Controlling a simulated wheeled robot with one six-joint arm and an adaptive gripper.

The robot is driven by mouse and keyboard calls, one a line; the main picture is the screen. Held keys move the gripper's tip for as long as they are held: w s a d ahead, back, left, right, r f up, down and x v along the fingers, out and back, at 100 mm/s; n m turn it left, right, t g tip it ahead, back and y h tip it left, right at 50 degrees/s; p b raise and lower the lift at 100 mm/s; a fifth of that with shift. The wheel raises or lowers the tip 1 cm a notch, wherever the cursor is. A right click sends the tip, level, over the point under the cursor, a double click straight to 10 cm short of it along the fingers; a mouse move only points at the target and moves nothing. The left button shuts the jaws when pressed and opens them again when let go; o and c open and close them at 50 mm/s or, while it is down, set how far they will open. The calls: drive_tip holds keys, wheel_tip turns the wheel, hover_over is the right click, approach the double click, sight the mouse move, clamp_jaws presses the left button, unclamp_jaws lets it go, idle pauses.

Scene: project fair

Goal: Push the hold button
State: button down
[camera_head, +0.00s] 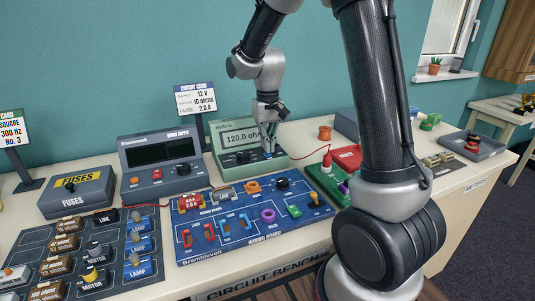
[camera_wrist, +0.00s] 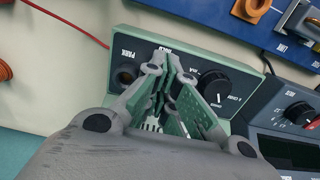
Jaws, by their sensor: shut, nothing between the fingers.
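The green meter (camera_head: 228,127) stands behind the blue wiring board, and its display reads 120.0 ohm. My gripper (camera_head: 268,151) is shut and empty, reaching down in front of the right part of the meter's lower panel. In the wrist view my gripper (camera_wrist: 173,58) points at the dark front panel (camera_wrist: 138,50), close to a partly covered label that seems to read HOLD. The hold button itself is hidden behind my fingers. I cannot tell whether the fingertips touch it.
A round black dial (camera_wrist: 213,88) sits beside my fingers, and a socket marked PROBE (camera_wrist: 125,76) is on their other side. The grey bench supply (camera_head: 160,165) stands left of the meter. The blue wiring board (camera_head: 245,248) with several parts lies in front.

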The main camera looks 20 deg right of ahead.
drive_tip(key=shift+f, duration=0.85)
idle(0.6)
wheel_tip(320, 180, up, 10)
idle(0.9)
idle(0.4)
drive_tip(key=s+d+r+t, duration=0.1)
drive_tip(key=s+d+r, duration=0.1)
drive_tip(key=s, duration=0.6)
drive_tip(key=s+d+r+t, duration=0.2)
drive_tip(key=s, duration=0.7)
drive_tip(key=s+d+r+t, duration=0.1)
drive_tip(key=s+d+r, duration=0.1)
drive_tip(key=s, duration=0.7)
drive_tip(key=shift+d, duration=0.5)
drive_tip(key=shift+s, duration=0.1)
